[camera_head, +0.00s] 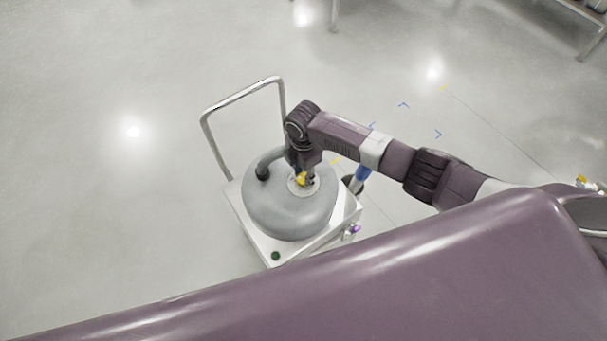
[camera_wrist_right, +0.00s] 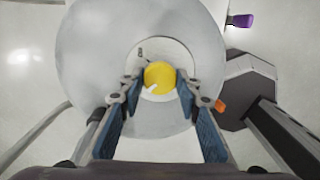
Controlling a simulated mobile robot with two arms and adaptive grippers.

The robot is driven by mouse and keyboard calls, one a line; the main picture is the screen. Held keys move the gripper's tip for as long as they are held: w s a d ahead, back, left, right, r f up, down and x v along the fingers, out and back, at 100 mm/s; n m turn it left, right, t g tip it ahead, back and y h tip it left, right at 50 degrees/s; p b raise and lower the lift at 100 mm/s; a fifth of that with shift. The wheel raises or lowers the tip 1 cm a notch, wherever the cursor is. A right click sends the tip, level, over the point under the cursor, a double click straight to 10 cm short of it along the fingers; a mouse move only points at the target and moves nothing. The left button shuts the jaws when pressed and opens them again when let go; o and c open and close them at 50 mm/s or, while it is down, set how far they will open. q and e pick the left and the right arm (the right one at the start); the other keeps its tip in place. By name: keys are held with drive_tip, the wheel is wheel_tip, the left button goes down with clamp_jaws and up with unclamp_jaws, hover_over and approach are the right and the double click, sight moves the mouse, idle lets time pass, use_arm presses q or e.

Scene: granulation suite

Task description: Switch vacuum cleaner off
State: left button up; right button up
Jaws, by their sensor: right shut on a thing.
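The vacuum cleaner (camera_head: 283,215) is a rounded grey drum on a white square base with a metal push handle (camera_head: 243,92). A round yellow knob (camera_head: 301,179) sits on a pale disc on top of the drum. In the right wrist view the knob (camera_wrist_right: 159,77) shows a white pointer mark towards its lower left. My right gripper (camera_head: 303,182) comes down over the knob from above. Its two blue-padded fingers (camera_wrist_right: 158,82) are shut on the knob from both sides. My left gripper is in neither view.
A dark green button (camera_head: 275,256) is at the base's front corner, and a purple-tipped part (camera_head: 354,229) is at its right. A dark container (camera_head: 351,184) stands beside the drum. The floor to the left is clear. Table legs show at the top right.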

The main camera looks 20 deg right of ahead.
sight(303, 178)
idle(0.4)
drive_tip(key=o, duration=1.2)
drive_tip(key=shift+c, duration=0.2)
wheel_tip(303, 178, up, 12)
